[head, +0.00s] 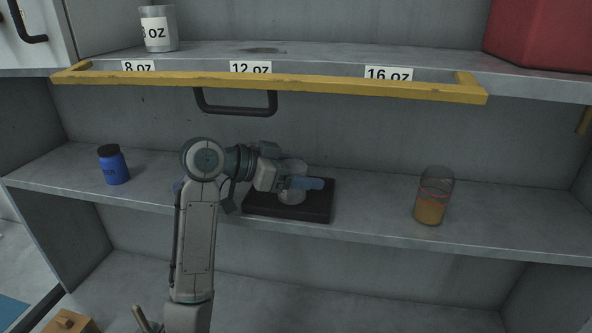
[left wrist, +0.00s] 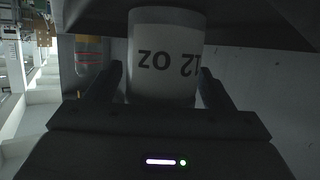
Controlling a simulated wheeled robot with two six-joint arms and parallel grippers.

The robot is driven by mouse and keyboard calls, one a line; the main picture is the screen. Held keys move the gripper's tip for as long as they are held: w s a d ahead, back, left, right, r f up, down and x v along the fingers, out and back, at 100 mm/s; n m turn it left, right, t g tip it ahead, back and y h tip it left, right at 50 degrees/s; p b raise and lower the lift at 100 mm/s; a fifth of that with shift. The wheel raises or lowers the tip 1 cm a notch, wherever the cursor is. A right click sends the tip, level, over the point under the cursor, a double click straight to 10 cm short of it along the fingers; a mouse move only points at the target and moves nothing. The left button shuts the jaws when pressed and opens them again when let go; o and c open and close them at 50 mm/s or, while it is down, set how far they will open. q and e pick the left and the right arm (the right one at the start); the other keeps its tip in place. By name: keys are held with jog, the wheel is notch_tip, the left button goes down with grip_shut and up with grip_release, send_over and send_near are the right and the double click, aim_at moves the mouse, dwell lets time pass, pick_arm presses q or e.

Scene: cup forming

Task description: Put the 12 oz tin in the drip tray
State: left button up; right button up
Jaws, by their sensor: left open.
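The 12 oz tin (head: 291,197) stands upright on the black drip tray (head: 320,212) on the middle shelf. In the head view my left gripper (head: 300,183) partly covers it. In the left wrist view the tin (left wrist: 165,58) appears upside down, with its "12 OZ" label facing the camera. The fingers of my left gripper (left wrist: 158,85) are open, one on each side of the tin. I cannot tell whether they touch it. The dark tray (left wrist: 235,22) shows along the top of that view. My right gripper is not in view.
A glass with amber contents (head: 430,209) stands right of the tray, and a blue jar (head: 113,166) at the left. Above are a yellow rail (head: 270,80), a black handle (head: 236,112), an 8 oz tin (head: 158,30) and a red box (head: 540,35). Shelf between tray and glass is clear.

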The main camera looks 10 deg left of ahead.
pick_arm(q)
jog(key=shift+r, duration=0.15)
jog(key=shift+s+a, duration=0.15)
jog(key=shift+a, duration=0.2)
jog(key=b+v, duration=0.4)
jog(key=v, duration=0.5)
jog(key=shift+s+a, duration=0.1)
jog(key=shift+a, duration=0.05)
jog(key=shift+b+v, duration=0.3)
jog(key=shift+v, duration=0.75)
jog(key=shift+r, duration=0.15)
